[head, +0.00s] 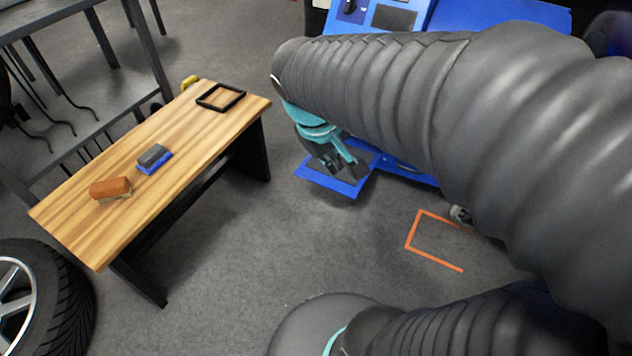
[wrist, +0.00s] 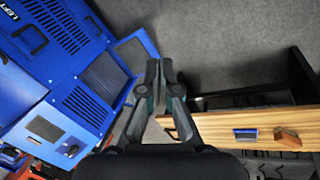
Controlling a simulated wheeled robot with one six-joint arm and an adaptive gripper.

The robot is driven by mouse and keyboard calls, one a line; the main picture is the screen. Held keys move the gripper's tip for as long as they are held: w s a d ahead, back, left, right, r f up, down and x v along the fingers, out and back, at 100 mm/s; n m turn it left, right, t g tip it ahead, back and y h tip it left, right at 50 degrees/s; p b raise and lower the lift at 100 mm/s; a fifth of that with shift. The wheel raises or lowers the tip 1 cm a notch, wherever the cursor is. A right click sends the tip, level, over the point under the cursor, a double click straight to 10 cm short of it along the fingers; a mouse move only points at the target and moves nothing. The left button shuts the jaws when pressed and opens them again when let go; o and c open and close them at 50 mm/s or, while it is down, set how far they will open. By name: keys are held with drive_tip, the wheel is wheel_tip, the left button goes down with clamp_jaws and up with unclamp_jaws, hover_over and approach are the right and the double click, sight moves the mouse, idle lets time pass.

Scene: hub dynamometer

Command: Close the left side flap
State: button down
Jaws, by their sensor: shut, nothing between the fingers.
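The blue flap (head: 322,181) sticks out from the blue machine, beside and below my gripper (head: 342,167) in the head view. In the wrist view the flap (wrist: 142,45) stands out from the machine's side next to a dark mesh opening (wrist: 104,76). My gripper (wrist: 159,68) is shut and empty, with its fingertips just by the flap's edge. I cannot tell whether they touch it. My arm hides much of the machine in the head view.
The blue machine (wrist: 50,60) carries a LEFT label, vents and a handle. A wooden bench (head: 190,125) holds a brick (head: 111,189), a blue-grey brush (head: 154,158) and a black frame (head: 220,96). An orange floor marking (head: 412,232) lies right of centre. Floor between bench and machine is clear.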

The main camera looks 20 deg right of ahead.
drive_tip(key=w+d+f+n+g+h+b, duration=0.1)
drive_tip(key=w+d+f+n+h, duration=0.25)
drive_tip(key=w+f, duration=0.45)
drive_tip(key=w+d+f+n+g+h+b, duration=0.1)
drive_tip(key=w+d+f+n+h, duration=0.3)
drive_tip(key=w+f, duration=0.45)
drive_tip(key=w+d+f+n+h+b, duration=0.25)
drive_tip(key=w+f+h, duration=0.25)
drive_tip(key=w+f, duration=0.3)
drive_tip(key=w+a+f+n+t, duration=0.1)
drive_tip(key=f+n+t, duration=0.3)
drive_tip(key=f, duration=0.7)
drive_tip(key=w+a+f+n+t+b, duration=0.1)
drive_tip(key=f+n+t, duration=0.3)
drive_tip(key=f, duration=0.7)
drive_tip(key=w+a+f+n+t, duration=0.1)
drive_tip(key=a+f+n+t, duration=0.2)
drive_tip(key=f, duration=0.8)
drive_tip(key=shift+a+f+n+t, duration=0.1)
drive_tip(key=shift+f+n+t, duration=0.1)
drive_tip(key=shift+n+t, duration=0.4)
drive_tip(key=shift+a+f+n+t, duration=0.15)
drive_tip(key=shift+n+t, duration=0.25)
drive_tip(key=shift+n, duration=0.3)
drive_tip(key=w+d+r, duration=0.5)
drive_tip(key=d+r, duration=0.1)
drive_tip(key=d, duration=0.1)
drive_tip(key=shift+w+d+p, duration=0.35)
drive_tip(key=shift+p, duration=0.1)
